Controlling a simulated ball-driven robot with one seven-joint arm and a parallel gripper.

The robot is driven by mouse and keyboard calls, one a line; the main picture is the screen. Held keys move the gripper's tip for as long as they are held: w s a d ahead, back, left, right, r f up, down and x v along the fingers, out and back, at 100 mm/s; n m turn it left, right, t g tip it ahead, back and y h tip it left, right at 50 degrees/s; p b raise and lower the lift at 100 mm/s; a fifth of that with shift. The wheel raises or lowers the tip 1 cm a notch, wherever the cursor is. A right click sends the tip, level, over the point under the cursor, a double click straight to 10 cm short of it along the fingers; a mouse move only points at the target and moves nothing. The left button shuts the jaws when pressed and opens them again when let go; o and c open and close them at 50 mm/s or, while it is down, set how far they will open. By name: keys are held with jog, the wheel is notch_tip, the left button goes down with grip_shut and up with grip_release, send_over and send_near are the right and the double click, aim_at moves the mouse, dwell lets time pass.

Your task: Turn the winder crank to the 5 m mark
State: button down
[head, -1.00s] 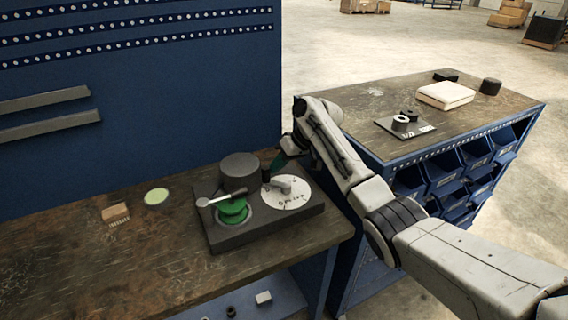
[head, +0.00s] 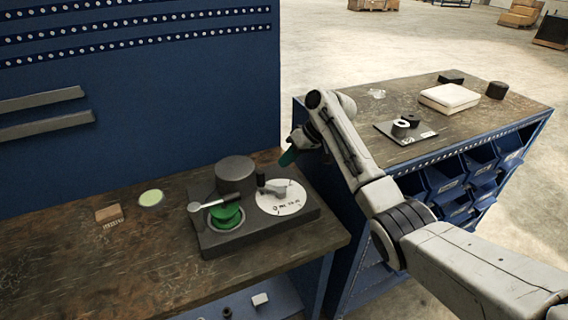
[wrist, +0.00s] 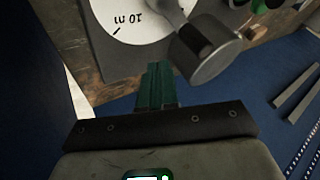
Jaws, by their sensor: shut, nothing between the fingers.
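The winder has a dark base (head: 225,242), a green spool (head: 226,217) and a white marked dial (head: 290,207). A grey crank (head: 278,188) with a dark upright knob (head: 261,180) lies over the dial, the knob toward its back left. In the wrist view the dial (wrist: 125,40) shows an upside-down "10 m" mark, and the crank knob (wrist: 215,55) looms close. The 5 m mark cannot be made out. My gripper (head: 286,160) is shut and empty, behind the dial and apart from the crank. Its green fingers (wrist: 157,68) are together, left of the knob in the wrist view.
A blue back panel (head: 140,110) rises behind the bench. A second bench (head: 450,118) with blue bins stands right. The bench's front left (head: 60,270) is clear.

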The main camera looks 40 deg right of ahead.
jog(key=d+b+v, duration=0.1)
jog(key=b+v, duration=0.2)
jog(key=v, duration=0.5)
jog(key=shift+n, duration=0.3)
jog(key=p+x, duration=0.1)
jog(key=x, duration=0.8)
jog(key=shift+a+f+p, duration=0.3)
jog(key=shift+a+p, duration=0.05)
jog(key=a, duration=0.1)
jog(key=a+p, duration=0.1)
jog(key=a, duration=0.1)
jog(key=shift+w+a+f, duration=0.1)
jog(key=shift+w+f, duration=0.15)
jog(key=shift+a+f+p, duration=0.1)
jog(key=shift+a+p, duration=0.25)
jog(key=shift+a, duration=0.2)
jog(key=shift+w+a, duration=0.1)
jog(key=shift+a+p, duration=0.45)
